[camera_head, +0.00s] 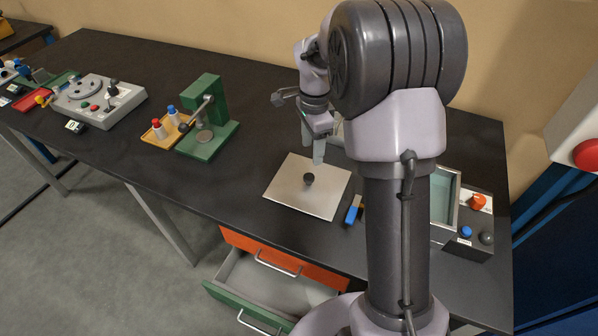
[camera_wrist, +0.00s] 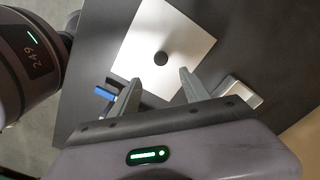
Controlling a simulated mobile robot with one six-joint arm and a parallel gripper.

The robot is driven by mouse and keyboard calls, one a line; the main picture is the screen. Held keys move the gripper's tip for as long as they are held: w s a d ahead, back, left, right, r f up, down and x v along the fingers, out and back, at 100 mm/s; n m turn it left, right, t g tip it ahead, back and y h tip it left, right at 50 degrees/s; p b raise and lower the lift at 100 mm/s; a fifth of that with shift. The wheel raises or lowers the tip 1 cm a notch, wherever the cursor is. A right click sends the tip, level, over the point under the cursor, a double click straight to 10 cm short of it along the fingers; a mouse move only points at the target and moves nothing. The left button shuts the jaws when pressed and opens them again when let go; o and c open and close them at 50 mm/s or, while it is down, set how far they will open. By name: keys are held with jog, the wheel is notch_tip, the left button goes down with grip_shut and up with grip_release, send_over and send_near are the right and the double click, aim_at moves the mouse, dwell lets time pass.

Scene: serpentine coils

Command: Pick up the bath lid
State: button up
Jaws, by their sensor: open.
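The bath lid is a flat, light grey square plate (camera_head: 287,190) with a dark round knob (camera_head: 309,179) in its middle. It lies on the dark table in the head view. In the wrist view the lid (camera_wrist: 150,35) is ahead of the fingertips, and its knob (camera_wrist: 161,58) shows just beyond the gap between them. My gripper (camera_head: 312,152) is above the table near the lid's back edge, with its fingers pointing down. In the wrist view my gripper (camera_wrist: 160,78) is open and empty. I cannot tell its exact height above the lid.
An open bath (camera_head: 445,200) stands right of my arm, beside a control box (camera_head: 474,222). A green press (camera_head: 207,120) stands left. An open green-fronted drawer (camera_head: 245,305) juts out below the table.

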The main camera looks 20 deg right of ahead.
aim_at(309, 176)
notch_tip(309, 176, down, 8)
jog(key=shift+r+b, duration=0.25)
jog(key=shift+b, duration=0.85)
jog(key=f+b, duration=0.2)
jog(key=f, duration=0.3)
jog(key=shift+w+a+f+b, duration=0.15)
jog(key=shift+a+b, duration=0.1)
jog(key=shift+b, duration=0.15)
grip_shut()
